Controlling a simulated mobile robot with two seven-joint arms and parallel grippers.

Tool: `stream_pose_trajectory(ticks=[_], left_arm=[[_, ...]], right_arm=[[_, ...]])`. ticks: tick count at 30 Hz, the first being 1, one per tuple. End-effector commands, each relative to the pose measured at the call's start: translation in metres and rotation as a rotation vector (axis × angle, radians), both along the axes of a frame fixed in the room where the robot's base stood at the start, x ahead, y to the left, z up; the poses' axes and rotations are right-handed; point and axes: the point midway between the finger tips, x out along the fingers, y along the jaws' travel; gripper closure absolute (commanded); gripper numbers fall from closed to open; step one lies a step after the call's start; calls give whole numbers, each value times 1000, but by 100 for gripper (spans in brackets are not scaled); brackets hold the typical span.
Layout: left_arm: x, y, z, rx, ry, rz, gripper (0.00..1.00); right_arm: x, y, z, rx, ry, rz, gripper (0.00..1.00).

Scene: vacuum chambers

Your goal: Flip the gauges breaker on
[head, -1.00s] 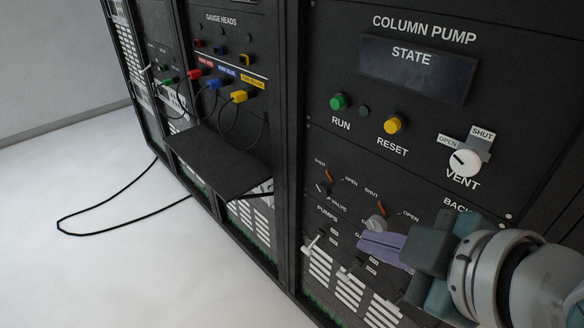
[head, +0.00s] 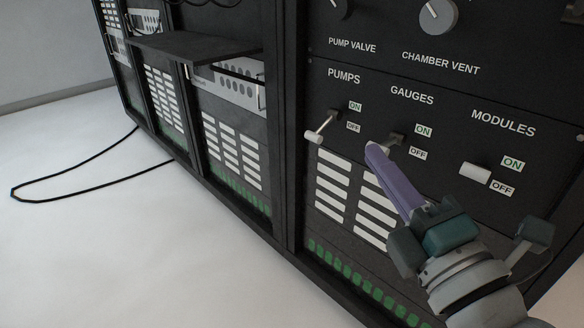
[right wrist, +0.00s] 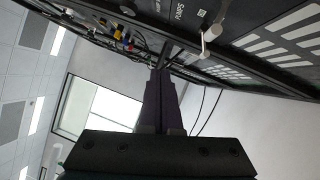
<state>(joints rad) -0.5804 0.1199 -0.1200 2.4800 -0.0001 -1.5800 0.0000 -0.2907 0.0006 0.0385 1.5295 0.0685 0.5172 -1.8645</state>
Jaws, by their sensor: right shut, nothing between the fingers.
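The gauges breaker (head: 394,139) is a small lever on the black panel under the GAUGES label, with ON above and OFF below. Its pale tip shows right at the end of my purple fingers. My right gripper (head: 374,154) is shut and empty, coming from the lower right. Its fingertips are at the lever's tip and seem to touch it; the fingers partly cover it, so its exact position is hard to tell. In the right wrist view the shut fingers (right wrist: 160,100) point at the panel, and the gauges lever is not clearly visible. My left gripper is not in view.
The pumps breaker (head: 315,136) is close on the left, its white-tipped lever sticking out. It also shows in the right wrist view (right wrist: 211,36). The modules breaker (head: 476,172) is on the right. Knobs (head: 438,15) sit above. A dark shelf (head: 190,47) juts out at left.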

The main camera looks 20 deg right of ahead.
Motion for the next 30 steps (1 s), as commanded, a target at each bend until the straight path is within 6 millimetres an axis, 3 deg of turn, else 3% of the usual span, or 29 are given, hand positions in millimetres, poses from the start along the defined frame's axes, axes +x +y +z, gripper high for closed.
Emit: stream_pose_trajectory(ticks=[1,3,9,12,16,21,30], left_arm=[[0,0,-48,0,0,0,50],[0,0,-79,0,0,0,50],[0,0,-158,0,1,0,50],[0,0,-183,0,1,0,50],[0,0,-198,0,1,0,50],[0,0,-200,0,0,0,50],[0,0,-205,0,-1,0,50]], right_arm=[[-1,-2,-44,-47,-34,-20,100],[-5,-5,-69,-120,-89,-55,100],[-19,-13,-132,-317,-224,-169,100],[-26,-15,-152,-390,-271,-221,100],[-32,-17,-162,-447,-308,-264,100],[-30,-18,-158,-468,-323,-281,100],[14,-26,-129,-466,-327,-279,100]])
